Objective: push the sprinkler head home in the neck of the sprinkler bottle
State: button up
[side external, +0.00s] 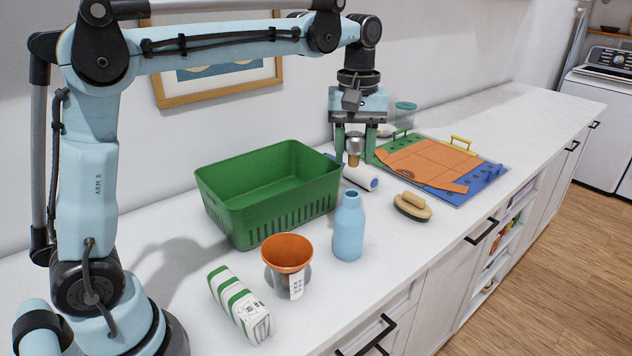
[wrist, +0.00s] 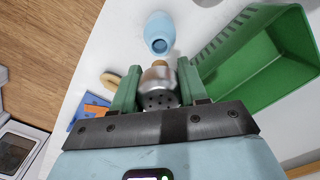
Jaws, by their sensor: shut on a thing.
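The sprinkler bottle (side external: 349,228) is light blue and stands upright on the white counter, its neck open at the top. In the wrist view the bottle (wrist: 157,28) shows its dark open mouth. My gripper (side external: 354,152) is shut on the sprinkler head (side external: 355,143), a silver metal piece with a cork stopper pointing down. In the wrist view the head (wrist: 159,88) sits between the two green fingers, its perforated face toward the camera and its cork toward the bottle. The head is in the air, apart from the bottle, above and behind it in the side view.
A green basket (side external: 265,228) stands left of the bottle. An orange-topped container (side external: 287,258) and a green-striped packet (side external: 238,300) are in front. A brush (side external: 412,206) lies to the right, near a tray with orange pieces (side external: 430,163). A white roll (side external: 360,178) lies behind the bottle.

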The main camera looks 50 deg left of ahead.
aim_at(355, 134)
jog(key=shift+f, duration=0.15)
jog(key=shift+f, duration=2.35)
jog(key=shift+f, duration=1.45)
jog(key=o, duration=1.1)
notch_tip(355, 134, up, 12)
jog(key=shift+r, duration=0.1)
